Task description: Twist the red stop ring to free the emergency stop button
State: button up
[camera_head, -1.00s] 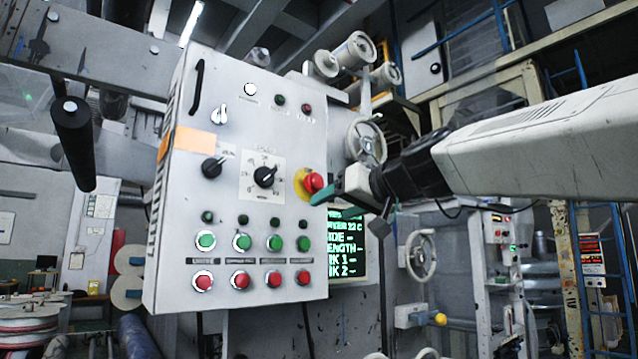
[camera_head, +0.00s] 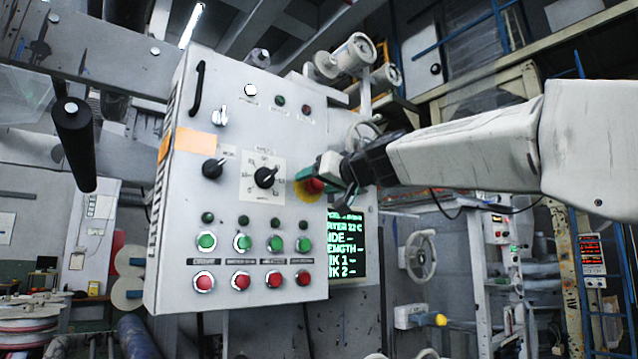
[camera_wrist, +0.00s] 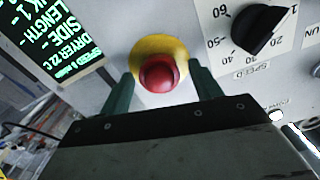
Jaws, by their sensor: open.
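The red emergency stop button (camera_head: 313,185) sits on a yellow round backing (camera_head: 306,195) at the right side of the grey control panel (camera_head: 180,260). In the wrist view the red button (camera_wrist: 159,73) and its yellow backing (camera_wrist: 157,47) lie between my two green fingers. My gripper (camera_head: 322,181) is open, with one finger on either side of the button. In the wrist view the gripper (camera_wrist: 162,88) shows a gap between the fingers and the red cap. In the head view the gripper partly hides the button.
A black selector knob (camera_head: 265,178) is left of the button; its dial also shows in the wrist view (camera_wrist: 258,30). A green-text screen (camera_head: 346,245) is below right. Rows of green and red push buttons are lower on the panel. A handwheel (camera_head: 420,256) stands farther right.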

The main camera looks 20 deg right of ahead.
jog(key=c, duration=1)
jog(key=shift+o, duration=0.2)
jog(key=shift+m, duration=0.4)
jog(key=m, duration=0.3)
jog(key=shift+m, duration=2.7)
